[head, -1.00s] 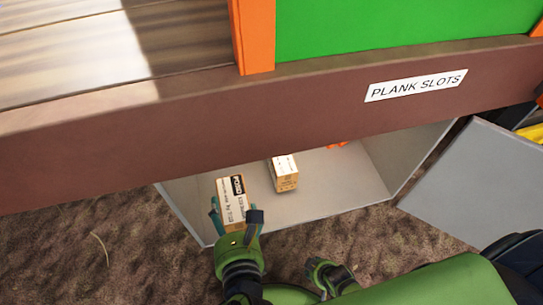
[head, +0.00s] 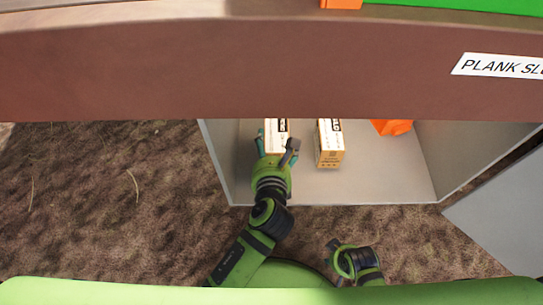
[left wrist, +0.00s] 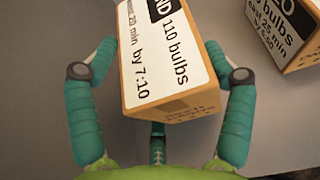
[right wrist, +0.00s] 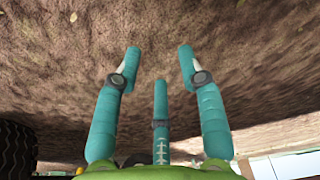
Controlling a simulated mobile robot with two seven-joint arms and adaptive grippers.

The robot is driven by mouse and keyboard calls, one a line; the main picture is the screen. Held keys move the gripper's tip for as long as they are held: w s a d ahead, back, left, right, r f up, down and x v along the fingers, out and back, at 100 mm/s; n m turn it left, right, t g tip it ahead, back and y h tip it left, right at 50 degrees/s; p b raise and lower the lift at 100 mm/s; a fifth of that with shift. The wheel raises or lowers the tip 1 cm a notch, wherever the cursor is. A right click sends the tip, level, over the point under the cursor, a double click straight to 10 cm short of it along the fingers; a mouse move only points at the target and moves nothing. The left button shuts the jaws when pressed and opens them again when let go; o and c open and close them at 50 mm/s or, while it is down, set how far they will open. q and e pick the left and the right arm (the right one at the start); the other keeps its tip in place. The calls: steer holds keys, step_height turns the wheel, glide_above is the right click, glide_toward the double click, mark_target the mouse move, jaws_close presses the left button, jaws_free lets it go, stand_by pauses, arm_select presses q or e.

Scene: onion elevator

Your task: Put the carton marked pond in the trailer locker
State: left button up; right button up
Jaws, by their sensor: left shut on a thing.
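The carton (head: 276,130) I hold is tan with a white label and stands at the left inside the grey locker (head: 375,188). In the left wrist view, the carton (left wrist: 165,65) shows "ND" on black, "110 bulbs" and "by 7:10"; the first letters are cut off. My left gripper (head: 276,146) is shut on it, with fingers on both sides. I cannot tell if its base rests on the locker floor. My right gripper (right wrist: 159,55) is open and empty above the bare ground, outside the locker; it also shows in the head view (head: 343,262).
A second labelled carton (head: 329,145) stands in the locker to the right, apart from mine. An orange object (head: 393,127) lies farther right. The brown beam marked plank slots (head: 300,65) overhangs the locker and hides its back. The grey door (head: 505,215) stands open at right.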

arm_select(q)
step_height(320, 180, down, 3)
steer(key=shift+r+b, duration=0.15)
steer(key=shift+b, duration=0.55)
arm_select(e)
steer(key=shift+w+a+r, duration=0.1)
steer(key=shift+w+r, duration=0.2)
steer(key=shift+r, duration=0.35)
steer(key=shift+w+d+r, duration=0.1)
steer(key=shift+w+r, duration=0.25)
steer(key=shift+r, duration=0.3)
steer(key=shift+w+a+r, duration=0.1)
steer(key=shift+w+r, duration=0.2)
steer(key=shift+r, duration=0.35)
arm_select(q)
steer(key=shift+f, duration=0.25)
steer(key=o, duration=1.5)
steer(key=shift+c, duration=0.2)
steer(key=shift+s+r, duration=0.1)
steer(key=shift+s, duration=0.1)
steer(key=p+v, duration=0.2)
steer(key=v, duration=0.9)
steer(key=shift+s+r+p, duration=0.2)
steer(key=shift+s+p, duration=0.1)
steer(key=shift+p, duration=0.1)
arm_select(e)
step_height(320, 180, down, 6)
steer(key=s, duration=0.2)
steer(key=shift+s+d, duration=0.2)
steer(key=shift+s, duration=0.05)
